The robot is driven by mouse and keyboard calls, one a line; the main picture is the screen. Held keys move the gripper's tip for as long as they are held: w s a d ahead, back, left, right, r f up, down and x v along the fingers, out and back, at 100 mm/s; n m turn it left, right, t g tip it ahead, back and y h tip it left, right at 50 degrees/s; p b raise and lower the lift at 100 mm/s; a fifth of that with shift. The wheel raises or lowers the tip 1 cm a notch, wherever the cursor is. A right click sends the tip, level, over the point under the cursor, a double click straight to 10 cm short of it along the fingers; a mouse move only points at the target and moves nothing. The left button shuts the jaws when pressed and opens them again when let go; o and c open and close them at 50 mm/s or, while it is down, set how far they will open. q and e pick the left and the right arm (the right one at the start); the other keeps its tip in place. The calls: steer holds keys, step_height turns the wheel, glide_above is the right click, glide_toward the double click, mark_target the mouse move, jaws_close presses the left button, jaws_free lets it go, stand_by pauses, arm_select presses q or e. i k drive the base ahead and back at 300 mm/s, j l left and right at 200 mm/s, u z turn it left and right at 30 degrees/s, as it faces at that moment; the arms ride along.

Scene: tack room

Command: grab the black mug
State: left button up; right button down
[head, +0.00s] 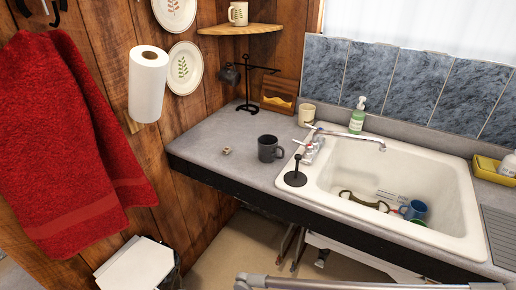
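The black mug (267,149) stands upright on the grey countertop (215,140), left of the sink. Its handle points right. A second dark mug (229,75) hangs from a black metal stand (250,85) in the back corner. Neither of my grippers shows in the head view.
A white sink (450,190) with a faucet (345,134) and several items is right of the mug. A black plunger-like item (296,175) is close to the mug. A small cube (226,151) lies left of it. A beige cup (306,114) and green soap bottle (357,118) stand behind.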

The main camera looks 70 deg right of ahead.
mark_target(272, 151)
steer(key=z, duration=2.55)
